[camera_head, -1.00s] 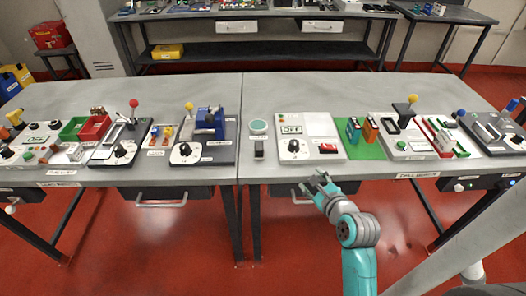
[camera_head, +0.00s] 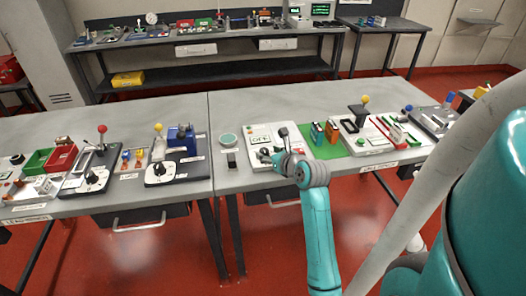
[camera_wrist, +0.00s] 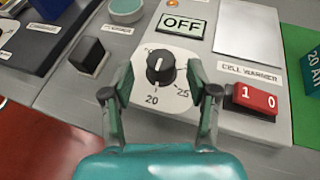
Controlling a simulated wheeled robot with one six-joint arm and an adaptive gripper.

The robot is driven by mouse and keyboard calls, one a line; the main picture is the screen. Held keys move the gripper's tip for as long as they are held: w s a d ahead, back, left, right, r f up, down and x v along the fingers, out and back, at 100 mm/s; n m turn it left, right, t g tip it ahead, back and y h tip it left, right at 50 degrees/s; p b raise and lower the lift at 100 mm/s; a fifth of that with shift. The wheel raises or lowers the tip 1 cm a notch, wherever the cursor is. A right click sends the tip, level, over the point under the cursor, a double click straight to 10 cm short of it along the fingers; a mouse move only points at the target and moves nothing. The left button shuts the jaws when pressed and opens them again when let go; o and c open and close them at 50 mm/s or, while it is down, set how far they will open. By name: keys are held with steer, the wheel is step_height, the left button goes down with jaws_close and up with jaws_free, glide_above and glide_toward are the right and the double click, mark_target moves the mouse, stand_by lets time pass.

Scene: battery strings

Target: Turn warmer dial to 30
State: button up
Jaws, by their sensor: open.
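The cell warmer (camera_wrist: 240,112) is a pale panel on the table. Its black dial (camera_wrist: 160,66) has a white pointer line facing the far side, and the numbers 20 and 25 show on the near part of its scale. Its display (camera_wrist: 183,24) reads OFF. A red rocker switch (camera_wrist: 252,99) marked 1 and 0 is to the right of the dial. My gripper (camera_wrist: 162,82) is open, with one finger on each side of the dial, and looks empty. Whether the fingers touch the dial I cannot tell. In the head view my gripper (camera_head: 284,156) covers much of the panel's front.
Bare tabletop (camera_head: 232,183) lies along the front edge.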

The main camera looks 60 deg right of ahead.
mark_target(266, 151)
steer(key=shift+x, duration=2.1)
jaws_close()
